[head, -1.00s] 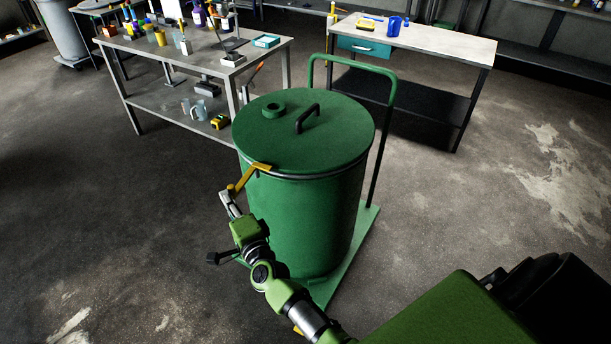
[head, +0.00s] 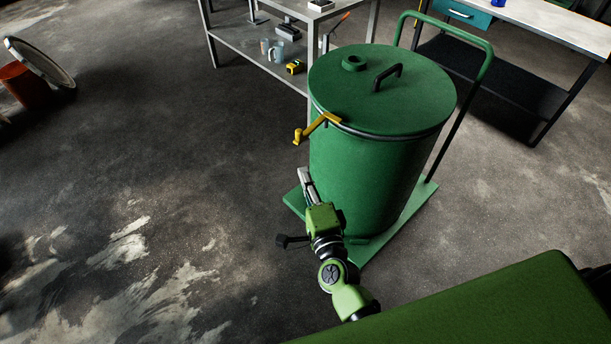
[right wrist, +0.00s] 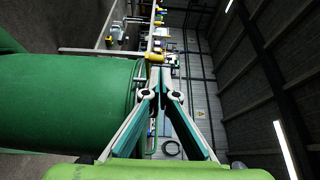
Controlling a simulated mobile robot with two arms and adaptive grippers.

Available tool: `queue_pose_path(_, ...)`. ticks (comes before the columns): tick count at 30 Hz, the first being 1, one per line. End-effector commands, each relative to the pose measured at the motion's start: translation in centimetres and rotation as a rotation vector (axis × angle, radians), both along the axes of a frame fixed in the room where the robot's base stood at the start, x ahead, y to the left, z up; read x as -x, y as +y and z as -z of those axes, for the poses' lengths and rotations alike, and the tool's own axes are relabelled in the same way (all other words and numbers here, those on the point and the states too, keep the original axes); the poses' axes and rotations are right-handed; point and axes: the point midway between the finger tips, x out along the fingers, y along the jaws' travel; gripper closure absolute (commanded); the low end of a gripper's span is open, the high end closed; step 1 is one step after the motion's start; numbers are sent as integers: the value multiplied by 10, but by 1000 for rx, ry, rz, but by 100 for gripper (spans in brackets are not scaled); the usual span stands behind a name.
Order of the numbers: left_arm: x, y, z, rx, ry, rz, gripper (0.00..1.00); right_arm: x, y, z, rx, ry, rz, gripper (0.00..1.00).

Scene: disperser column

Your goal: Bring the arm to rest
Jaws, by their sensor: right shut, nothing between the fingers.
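My right gripper (head: 305,178) is shut and empty, in front of the green drum (head: 370,180) near its left side. It is below the yellow latch lever (head: 318,127) at the drum's rim, with a visible gap between them. The lever sticks out to the left from the rim. The round green lid (head: 415,85), with a black handle and a small cap, sits on the drum. In the right wrist view, the gripper fingers (right wrist: 161,78) converge at their tips, and the drum (right wrist: 70,103) lies to their left. My left gripper is not in view.
The drum stands on a green trolley (head: 428,195) with a tall push handle (head: 480,65). A grey shelf table (head: 230,35) and a workbench (head: 555,30) stand behind. An orange object (head: 25,85) lies at far left.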

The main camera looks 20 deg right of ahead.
Motion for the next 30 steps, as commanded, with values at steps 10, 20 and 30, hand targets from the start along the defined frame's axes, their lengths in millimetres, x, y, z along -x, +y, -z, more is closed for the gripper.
queue_pose_path(10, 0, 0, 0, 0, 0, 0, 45, 0, 0, 0, 0, 0, 0, 100)
queue_pose_path(20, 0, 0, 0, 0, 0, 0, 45, 9, 11, 56, 135, 102, -58, 100)
queue_pose_path(30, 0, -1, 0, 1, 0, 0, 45, 117, 24, 283, 709, 513, -407, 100)
